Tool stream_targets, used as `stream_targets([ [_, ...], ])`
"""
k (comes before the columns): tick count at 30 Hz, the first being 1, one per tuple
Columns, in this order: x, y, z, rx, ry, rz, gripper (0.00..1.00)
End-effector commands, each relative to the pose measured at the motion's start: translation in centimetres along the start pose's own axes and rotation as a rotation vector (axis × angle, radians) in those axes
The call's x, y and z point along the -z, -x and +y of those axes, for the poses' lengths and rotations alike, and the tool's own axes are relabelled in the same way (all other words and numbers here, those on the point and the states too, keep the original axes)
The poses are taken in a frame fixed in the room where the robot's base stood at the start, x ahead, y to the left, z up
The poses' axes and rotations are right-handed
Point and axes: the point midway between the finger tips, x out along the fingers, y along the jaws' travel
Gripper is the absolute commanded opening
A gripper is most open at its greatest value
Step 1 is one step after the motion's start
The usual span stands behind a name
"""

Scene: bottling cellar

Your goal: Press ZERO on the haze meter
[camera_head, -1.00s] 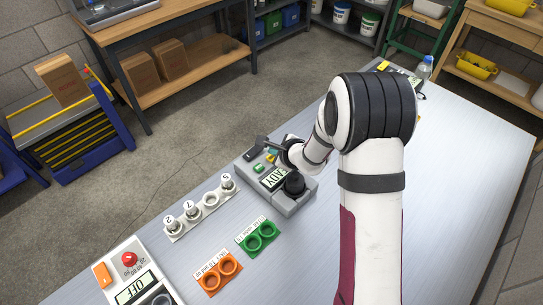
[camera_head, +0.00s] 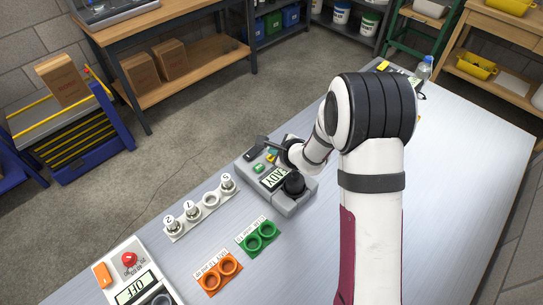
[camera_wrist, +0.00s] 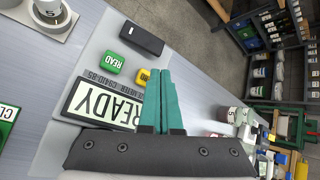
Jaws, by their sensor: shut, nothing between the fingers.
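The haze meter (camera_head: 298,205) is a grey box on the bench, its display (camera_wrist: 100,103) reading READY. A green READ button (camera_wrist: 115,62) sits beside the display. A yellow button (camera_wrist: 142,76) is next to it, partly covered by my fingers, so its label cannot be read in full. My gripper (camera_wrist: 160,72) has its teal fingers shut together and empty. The fingertips are over the meter's button area, close beside the yellow button in the wrist view. I cannot tell whether they touch it. In the head view my wrist hides part of the meter.
A dark block (camera_wrist: 142,38) stands on the meter near the buttons. The bench right of my arm is mostly clear.

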Motion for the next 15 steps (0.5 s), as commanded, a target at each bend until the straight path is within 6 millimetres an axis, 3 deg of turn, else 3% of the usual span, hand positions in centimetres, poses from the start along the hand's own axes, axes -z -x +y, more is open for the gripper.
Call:
stream_targets([
  [15, 0.45, -0.61, 0.46, -0.001, 0.0, 0.0, 0.0],
])
